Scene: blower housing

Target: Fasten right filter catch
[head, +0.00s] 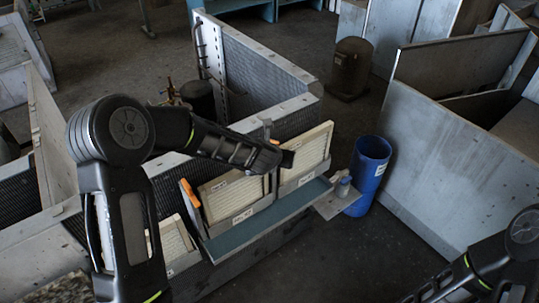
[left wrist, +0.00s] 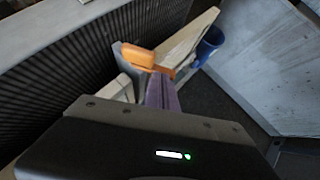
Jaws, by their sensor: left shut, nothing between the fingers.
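Pale filter panels stand in a row along the housing wall, the right one (head: 308,153) and the middle one (head: 232,197). My left gripper (head: 287,158) is shut and empty in front of the right panel's left edge. In the left wrist view an orange catch lever (left wrist: 140,57) on a grey bracket lies just beyond the shut fingers (left wrist: 162,92); whether they touch it I cannot tell. Another orange lever (head: 190,193) stands left of the middle panel. My right gripper is out of view.
A green-grey shelf (head: 262,222) runs below the panels, with a small ledge holding a jar (head: 342,187) at its right end. A blue bin (head: 369,168) stands beyond it. The ribbed housing wall (head: 255,80) rises behind.

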